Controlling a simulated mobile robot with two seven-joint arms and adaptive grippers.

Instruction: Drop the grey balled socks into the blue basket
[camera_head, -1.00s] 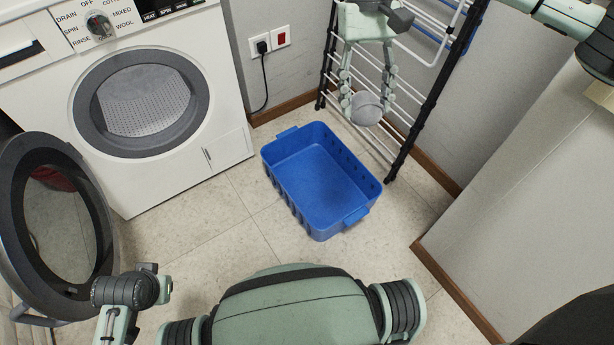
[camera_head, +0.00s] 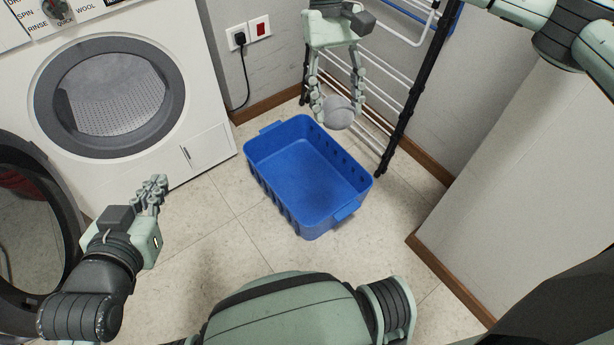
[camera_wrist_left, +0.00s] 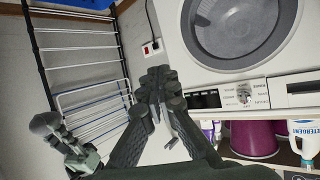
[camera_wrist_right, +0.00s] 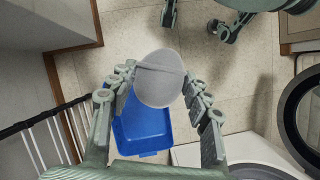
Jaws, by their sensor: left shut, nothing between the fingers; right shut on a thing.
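The grey balled socks (camera_head: 339,113) are held between the fingertips of my right gripper (camera_head: 336,108), above the far right part of the blue basket. They also show at the fingertips in the right wrist view (camera_wrist_right: 160,78). The blue basket (camera_head: 305,180) stands on the floor and looks empty; in the right wrist view (camera_wrist_right: 143,128) it lies beyond the socks, partly hidden by them. My left gripper (camera_head: 155,188) is shut and empty, left of the basket in front of the washing machine. Its closed fingers show in the left wrist view (camera_wrist_left: 158,85).
The washing machine (camera_head: 110,95) stands at the left with its round door (camera_head: 30,230) open. A drying rack (camera_head: 405,100) leans behind the basket at the right. A pale cabinet (camera_head: 510,190) fills the right side. Tiled floor is clear around the basket's front.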

